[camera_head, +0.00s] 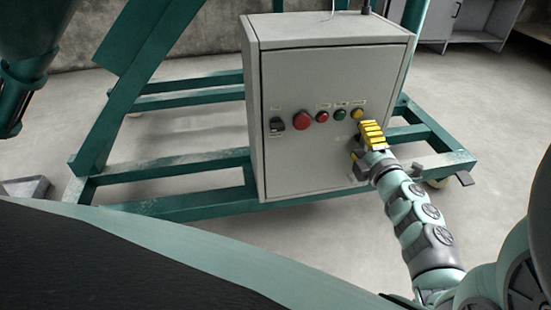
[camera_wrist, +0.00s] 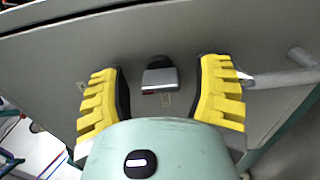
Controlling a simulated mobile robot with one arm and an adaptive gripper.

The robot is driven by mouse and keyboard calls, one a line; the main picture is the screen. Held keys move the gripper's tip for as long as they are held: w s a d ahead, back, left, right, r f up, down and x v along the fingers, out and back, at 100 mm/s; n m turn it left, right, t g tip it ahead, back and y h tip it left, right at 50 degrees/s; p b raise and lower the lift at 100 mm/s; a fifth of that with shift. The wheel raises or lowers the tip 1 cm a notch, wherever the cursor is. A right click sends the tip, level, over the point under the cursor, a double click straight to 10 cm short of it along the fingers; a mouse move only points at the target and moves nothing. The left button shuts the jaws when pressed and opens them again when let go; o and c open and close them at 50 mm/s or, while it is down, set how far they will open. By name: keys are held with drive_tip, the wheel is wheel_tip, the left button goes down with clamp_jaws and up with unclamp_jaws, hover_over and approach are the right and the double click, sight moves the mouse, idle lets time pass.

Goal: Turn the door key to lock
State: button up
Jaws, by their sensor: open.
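The grey control cabinet (camera_head: 310,100) stands upright with its door closed, facing me. It also fills the wrist view as a grey panel (camera_wrist: 60,50). My gripper (camera_head: 362,145) is at the right side of the door, below the yellow button. In the wrist view my gripper (camera_wrist: 163,68) has its two yellow ribbed fingers spread wide. Between them is a small black and silver piece (camera_wrist: 160,78) on the door, which looks like the door key or lock. Neither finger appears to touch it. In the head view my gripper hides this piece.
The door carries a black switch (camera_head: 277,124), a large red button (camera_head: 302,120), a small red button (camera_head: 322,117), a green button (camera_head: 340,115) and a yellow button (camera_head: 357,113). A grey bar (camera_wrist: 280,78) is right of the fingers. Green frame beams (camera_head: 165,170) surround the cabinet.

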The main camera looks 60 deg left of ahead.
drive_tip(key=m+p, duration=0.1)
drive_tip(key=m, duration=0.1)
drive_tip(key=m+p, duration=0.1)
drive_tip(key=m, duration=0.1)
drive_tip(key=shift+w+d+r+m, duration=0.1)
drive_tip(key=shift+w+r+m, duration=0.1)
drive_tip(key=shift+m, duration=0.2)
drive_tip(key=m, duration=0.2)
drive_tip(key=m+p, duration=0.1)
drive_tip(key=m, duration=0.1)
drive_tip(key=shift+s+f, duration=0.15)
drive_tip(key=shift+s, duration=0.05)
drive_tip(key=m, duration=0.5)
drive_tip(key=shift+w, duration=0.1)
drive_tip(key=p+v, duration=0.8)
drive_tip(key=v, duration=0.8)
wheel_tip(320, 180, up, 25)
drive_tip(key=d+m+t+y+p, duration=0.1)
drive_tip(key=t+y+p, duration=0.1)
drive_tip(key=p, duration=1.5)
drive_tip(key=shift+d+f, duration=0.25)
drive_tip(key=shift+d, duration=0.1)
drive_tip(key=shift+w, duration=0.1)
